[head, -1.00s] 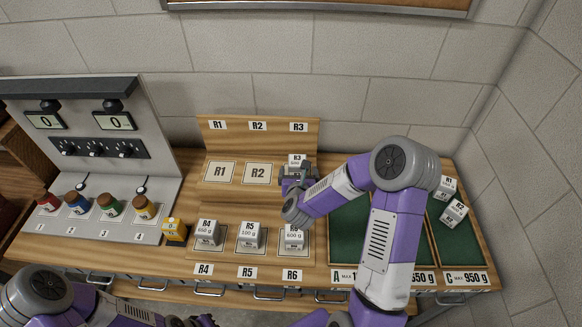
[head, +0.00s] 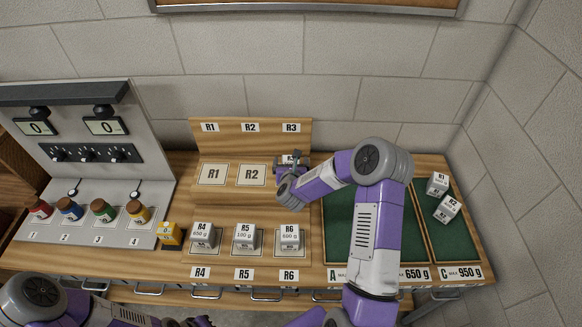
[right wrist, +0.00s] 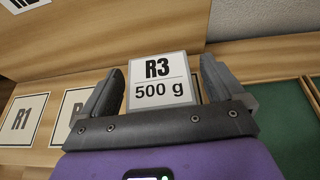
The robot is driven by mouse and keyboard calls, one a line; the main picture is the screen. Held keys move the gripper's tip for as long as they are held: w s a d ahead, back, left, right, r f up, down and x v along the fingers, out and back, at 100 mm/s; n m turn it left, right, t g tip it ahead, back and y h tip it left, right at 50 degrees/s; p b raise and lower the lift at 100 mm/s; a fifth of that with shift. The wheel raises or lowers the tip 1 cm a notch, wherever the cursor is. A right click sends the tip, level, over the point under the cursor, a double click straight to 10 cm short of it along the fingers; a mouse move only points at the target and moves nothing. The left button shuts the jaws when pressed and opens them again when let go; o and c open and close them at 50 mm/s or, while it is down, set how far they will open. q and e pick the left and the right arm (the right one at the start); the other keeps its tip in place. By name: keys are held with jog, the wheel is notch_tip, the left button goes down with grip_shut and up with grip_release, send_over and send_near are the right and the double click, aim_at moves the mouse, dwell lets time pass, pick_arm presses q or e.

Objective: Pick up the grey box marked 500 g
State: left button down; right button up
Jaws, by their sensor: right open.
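The grey box marked R3 500 g (right wrist: 159,82) stands between the two open fingers of my right gripper (right wrist: 163,88) in the right wrist view, with a gap showing beside it. In the head view the box (head: 290,159) is on the raised shelf under the R3 label, mostly hidden by my right gripper (head: 291,172). My left gripper (head: 203,321) is at the bottom edge of the head view, only partly visible; I cannot tell its state.
Boxes R4 (head: 202,235), R5 (head: 245,237) and R6 (head: 289,237) stand on the lower row. Slots R1 (head: 213,174) and R2 (head: 252,174) are empty. Boxes R1 (head: 437,184) and R2 (head: 447,208) lie in tray C. Coloured jars (head: 104,211) stand at left.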

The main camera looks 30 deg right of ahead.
jog(key=c, duration=1.6)
jog(key=shift+w+r, duration=0.15)
jog(key=shift+c, duration=0.5)
